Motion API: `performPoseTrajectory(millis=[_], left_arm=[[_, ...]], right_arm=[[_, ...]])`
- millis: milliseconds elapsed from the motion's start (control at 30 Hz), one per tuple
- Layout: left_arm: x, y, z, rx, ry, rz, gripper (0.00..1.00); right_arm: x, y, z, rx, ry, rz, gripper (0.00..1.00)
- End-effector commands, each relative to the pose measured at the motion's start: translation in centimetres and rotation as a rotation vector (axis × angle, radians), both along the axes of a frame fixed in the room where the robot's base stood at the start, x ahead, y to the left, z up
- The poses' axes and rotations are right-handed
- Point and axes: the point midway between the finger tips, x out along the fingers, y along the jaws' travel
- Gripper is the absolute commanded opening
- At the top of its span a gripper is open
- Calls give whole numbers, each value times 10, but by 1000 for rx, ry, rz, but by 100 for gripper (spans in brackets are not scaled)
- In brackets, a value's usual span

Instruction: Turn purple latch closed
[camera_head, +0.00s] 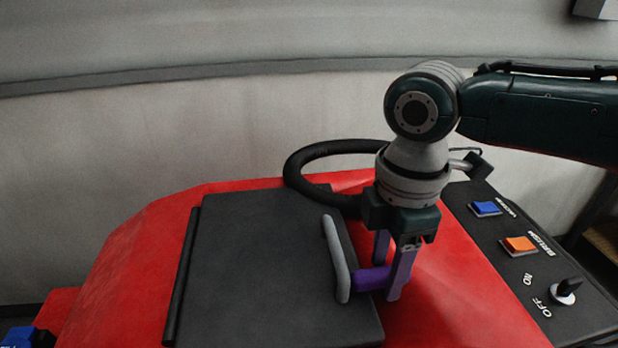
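The purple latch (370,279) is a short, dark purple bar at the right edge of the tank's black lid (265,250). It lies roughly sideways, with its left end by a grey handle (336,258) on the lid. My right gripper (391,273) points down at the latch, its two light purple fingers apart. The nearer finger overlaps the latch's right end and hides part of it. I cannot tell whether either finger touches the latch.
The lid sits on a red machine body (140,260). A black hose (300,165) curves behind my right gripper. To the right is a black control panel (545,300) with a blue switch (486,208), an orange switch (519,245) and a knob (566,288). A wall stands behind.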

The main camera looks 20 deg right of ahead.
Motion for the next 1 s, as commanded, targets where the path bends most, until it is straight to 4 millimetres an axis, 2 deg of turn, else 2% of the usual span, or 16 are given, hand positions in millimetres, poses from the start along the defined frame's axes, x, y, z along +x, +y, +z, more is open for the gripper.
performPoseTrajectory(millis=[367,467,800,1000], left_arm=[[0,2,-1,8,1,-5,0],[0,3,-2,10,1,-6,0],[0,3,-11,11,0,-7,0],[0,2,-13,10,1,-6,0]], right_arm=[[1,-1,5,0,-2,1,59],[1,-1,18,0,-4,3,59],[1,0,83,0,-5,2,59],[0,0,98,-1,-1,1,59]])
